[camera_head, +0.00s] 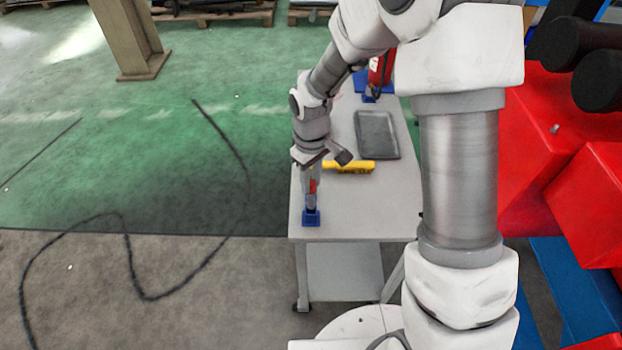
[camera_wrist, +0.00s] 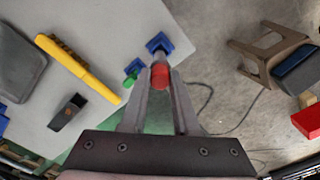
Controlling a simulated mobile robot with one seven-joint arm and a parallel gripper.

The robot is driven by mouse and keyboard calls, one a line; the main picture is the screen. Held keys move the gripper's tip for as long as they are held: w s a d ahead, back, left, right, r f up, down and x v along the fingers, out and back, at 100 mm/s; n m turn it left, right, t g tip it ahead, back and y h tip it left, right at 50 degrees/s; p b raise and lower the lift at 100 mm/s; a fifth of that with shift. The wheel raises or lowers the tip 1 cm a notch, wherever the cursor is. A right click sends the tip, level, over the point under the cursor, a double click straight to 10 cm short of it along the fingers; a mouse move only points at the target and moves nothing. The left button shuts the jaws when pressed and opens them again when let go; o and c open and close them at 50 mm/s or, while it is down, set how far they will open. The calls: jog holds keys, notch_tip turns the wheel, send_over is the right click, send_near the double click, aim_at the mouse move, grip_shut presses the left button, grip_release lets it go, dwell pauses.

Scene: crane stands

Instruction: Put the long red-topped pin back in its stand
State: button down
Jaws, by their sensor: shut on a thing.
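The long red-topped pin (camera_head: 312,186) is between the fingers of my gripper (camera_head: 312,176), which is shut on it. It points down at a blue stand (camera_head: 311,218) at the near left corner of the grey table. In the wrist view the red top (camera_wrist: 160,76) shows between the fingertips (camera_wrist: 160,84), with a grey shaft below it running towards the blue stand (camera_wrist: 158,42). The shaft's lower end lines up with the stand in both views. I cannot tell how far it is inside, as the hole is hidden.
A green-topped piece (camera_wrist: 127,79) by another blue stand (camera_wrist: 134,66) is close beside my left finger. A yellow tool (camera_head: 350,167), a grey tray (camera_head: 377,135) and a red item (camera_head: 377,70) are on the table (camera_head: 365,210). The table's edge is close to the stand.

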aim_at(311, 193)
jog(key=shift+f, duration=0.1)
jog(key=shift+f+b, duration=2)
jog(key=shift+f, duration=0.5)
jog(key=c, duration=0.6)
grip_release()
jog(key=shift+r, duration=0.15)
jog(key=shift+r+p, duration=1.95)
jog(key=shift+r, duration=0.6)
